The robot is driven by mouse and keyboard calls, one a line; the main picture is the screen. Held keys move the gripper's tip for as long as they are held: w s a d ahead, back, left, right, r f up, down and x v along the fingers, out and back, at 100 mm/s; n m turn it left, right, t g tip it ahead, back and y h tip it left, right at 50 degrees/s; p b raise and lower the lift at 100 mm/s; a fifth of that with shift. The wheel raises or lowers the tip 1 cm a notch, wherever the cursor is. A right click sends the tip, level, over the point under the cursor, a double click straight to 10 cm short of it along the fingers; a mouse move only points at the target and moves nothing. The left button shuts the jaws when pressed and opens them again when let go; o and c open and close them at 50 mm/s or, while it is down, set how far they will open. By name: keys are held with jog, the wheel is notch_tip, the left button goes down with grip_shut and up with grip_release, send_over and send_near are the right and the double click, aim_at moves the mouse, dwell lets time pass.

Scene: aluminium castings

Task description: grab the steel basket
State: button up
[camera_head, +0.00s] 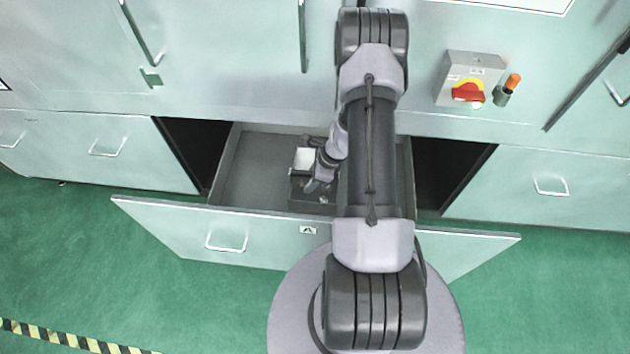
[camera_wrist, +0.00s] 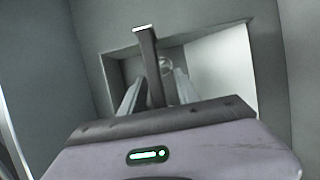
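A small dark grey open-topped box (camera_head: 311,199) stands inside the pulled-out drawer; it may be the steel basket. A white surface (camera_head: 305,160) shows at its back. In the wrist view, the box's rim (camera_wrist: 112,62) frames an opening with a white panel (camera_wrist: 222,68) at the right and light metallic shapes inside. My gripper (camera_head: 318,184) is down in the drawer at the box, partly hidden by my arm. In the wrist view, a dark finger (camera_wrist: 148,62) crosses the box's rim. Contact, and whether the fingers are apart, cannot be told.
The open drawer (camera_head: 250,172) has a wide front panel (camera_head: 200,230) with a handle. Dark gaps lie on both sides of it. The drawer's left part is empty. A switch box (camera_head: 468,78) with a red-yellow knob is on the cabinet above right.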

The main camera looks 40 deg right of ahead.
dwell(0.3)
grip_shut()
dwell(1.3)
